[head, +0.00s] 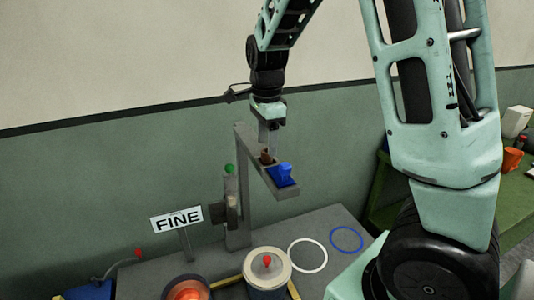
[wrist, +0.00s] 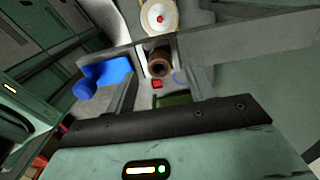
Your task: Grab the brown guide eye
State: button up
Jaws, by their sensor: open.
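The brown guide eye (head: 267,157) sits near the end of a grey bracket arm (head: 252,150). In the wrist view the brown guide eye (wrist: 158,64) is a short hollow cylinder seen from above. My gripper (head: 269,150) points down over it with its fingers apart. The wrist view shows the guide eye between the fingers of my gripper (wrist: 160,72). I cannot tell whether either finger touches it. The fingers hide part of it in the head view.
Below are a white-topped spool (head: 258,262), a white ring (head: 307,255) and a blue ring (head: 346,239) on the grey table. A FINE sign (head: 177,218) stands left.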

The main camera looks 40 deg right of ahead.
aim_at(267, 158)
jog(key=shift+f, duration=1.45)
jog(key=c, duration=1)
jog(key=shift+c, duration=0.2)
